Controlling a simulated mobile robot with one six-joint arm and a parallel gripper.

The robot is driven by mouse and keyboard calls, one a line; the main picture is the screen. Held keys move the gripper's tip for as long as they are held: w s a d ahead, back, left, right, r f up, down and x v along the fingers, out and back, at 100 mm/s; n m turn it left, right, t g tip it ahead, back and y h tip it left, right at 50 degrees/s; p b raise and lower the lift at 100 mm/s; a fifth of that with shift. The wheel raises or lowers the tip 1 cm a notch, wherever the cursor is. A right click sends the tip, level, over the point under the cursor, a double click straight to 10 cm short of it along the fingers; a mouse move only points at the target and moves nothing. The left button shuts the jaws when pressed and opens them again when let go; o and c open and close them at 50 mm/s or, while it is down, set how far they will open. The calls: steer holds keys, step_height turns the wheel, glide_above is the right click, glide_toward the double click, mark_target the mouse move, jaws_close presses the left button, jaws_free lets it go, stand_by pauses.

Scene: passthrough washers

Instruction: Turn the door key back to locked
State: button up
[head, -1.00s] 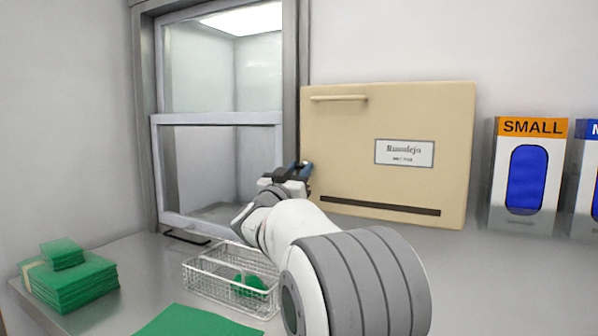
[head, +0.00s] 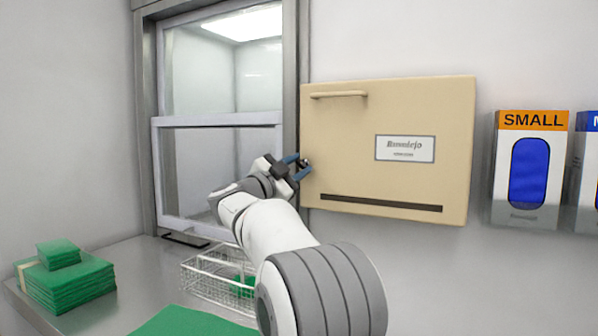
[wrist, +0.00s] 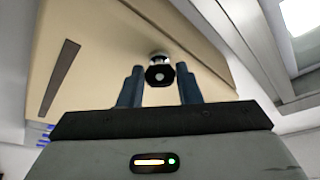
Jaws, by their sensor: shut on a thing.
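The cream cabinet door (head: 350,150) hangs on the wall right of the window, with a handle bar at its upper left and a label. My gripper (head: 299,167) is at the door's lower left edge. In the wrist view, its two blue fingers (wrist: 160,82) stand on either side of a small dark round piece with a pale centre, the key (wrist: 159,75), on a light collar against the door. The gripper is shut on the key. The key's turn angle cannot be told, and the lock face is mostly hidden.
The sash window (head: 220,120) with its metal frame is close to the left of my gripper. A wire basket (head: 215,285) and green stacks (head: 75,280) are on the counter below. A SMALL glove box (head: 527,170) is on the wall at right.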

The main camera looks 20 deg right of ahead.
steer(key=m+g, duration=0.1)
steer(key=m, duration=0.2)
steer(key=m+g+y+p, duration=0.1)
steer(key=m, duration=0.2)
steer(key=m+g+y, duration=0.1)
steer(key=m, duration=0.3)
steer(key=shift+w+a+r, duration=0.1)
steer(key=shift+r, duration=0.15)
stand_by(0.4)
steer(key=o, duration=1)
steer(key=b+v, duration=0.1)
steer(key=v, duration=0.7)
steer(key=shift+w+r, duration=0.1)
